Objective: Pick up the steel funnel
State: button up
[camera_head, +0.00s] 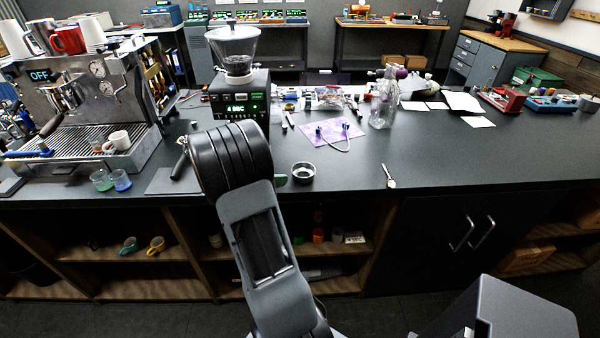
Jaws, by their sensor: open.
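A small round steel ring with a dark hollow middle, which looks like the steel funnel (303,179), sits on the dark counter (345,182) near its front edge. It lies just right of my arm, with a visible gap between them. My arm's black upper joint and grey link rise through the middle of the view. My gripper is not visible; the arm's own bulk may be hiding it.
An espresso machine (100,95) with cups stands at the left. A grinder (240,98) stands behind my arm. The counter's right front is mostly clear.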

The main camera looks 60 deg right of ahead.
aim_at(312, 169)
jog(key=p+x, duration=0.2)
jog(key=x, duration=0.9)
jog(key=shift+s+d+f+p, duration=0.1)
jog(key=shift+s+d+p, duration=0.15)
jog(key=shift+s+p, duration=0.1)
jog(key=c, duration=0.8)
